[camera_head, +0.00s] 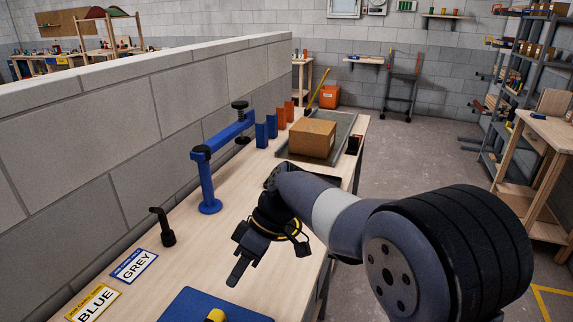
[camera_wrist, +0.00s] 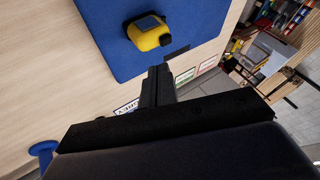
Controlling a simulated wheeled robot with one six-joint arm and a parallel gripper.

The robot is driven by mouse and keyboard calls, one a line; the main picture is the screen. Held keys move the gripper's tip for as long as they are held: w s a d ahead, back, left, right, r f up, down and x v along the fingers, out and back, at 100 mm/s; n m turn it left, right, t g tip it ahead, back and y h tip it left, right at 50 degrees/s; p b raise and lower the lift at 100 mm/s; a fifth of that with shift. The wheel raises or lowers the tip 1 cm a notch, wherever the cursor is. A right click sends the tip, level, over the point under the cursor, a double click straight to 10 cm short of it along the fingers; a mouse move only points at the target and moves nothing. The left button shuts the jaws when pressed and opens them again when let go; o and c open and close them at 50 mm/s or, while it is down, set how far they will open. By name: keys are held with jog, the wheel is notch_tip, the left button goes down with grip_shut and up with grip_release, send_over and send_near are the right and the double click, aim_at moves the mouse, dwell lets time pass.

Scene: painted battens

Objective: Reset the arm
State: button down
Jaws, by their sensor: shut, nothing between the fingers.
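My arm reaches in from the right in the head view and hangs over the workbench (camera_head: 185,225). My gripper (camera_head: 236,277) points down and toward the bench near the blue mat (camera_head: 190,310). Its fingers are together with nothing between them. In the wrist view the closed fingers of my gripper (camera_wrist: 158,80) point toward the blue mat (camera_wrist: 95,35). A yellow tape measure (camera_wrist: 150,32) lies on that mat, beyond the fingertips and apart from them. Only the top of the tape measure (camera_head: 215,315) shows at the bottom edge of the head view.
A blue clamp stand (camera_head: 207,180), a black tool (camera_head: 163,228) and GREY (camera_head: 134,266) and BLUE (camera_head: 94,302) labels lie left of my gripper. A cardboard box (camera_head: 312,139) sits in a grey tray farther back. A block wall (camera_head: 120,130) borders the bench's left side.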

jog(key=w+a+f+p, duration=0.1)
jog(key=w+a+f, duration=0.2)
jog(key=f, duration=0.4)
jog(key=v, duration=0.6)
jog(key=shift+d+r+b, duration=0.2)
jog(key=shift+d+b, duration=0.1)
